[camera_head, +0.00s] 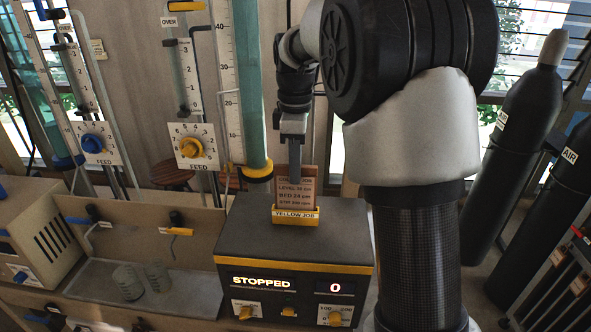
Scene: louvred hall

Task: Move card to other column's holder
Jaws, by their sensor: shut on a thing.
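The card (295,187) is a small tan sheet with printed lines, among them "LEVEL" and "BED". It stands upright in the yellow holder (296,216) labelled "YELLOW JOB", on top of the dark box with the "STOPPED" display. Its lower edge is hidden behind the holder's front. My gripper (294,165) comes down from above and is shut on the card's top edge; the fingertips are partly hard to make out. The yellow-ringed column (248,85) stands just left of the card. The blue-ringed column (40,95) is at the far left. No holder shows clearly there.
A tan box (30,235) stands at the left edge. Feed dials (195,147) and thin pipes stand behind. Dark gas cylinders (520,150) stand at the right.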

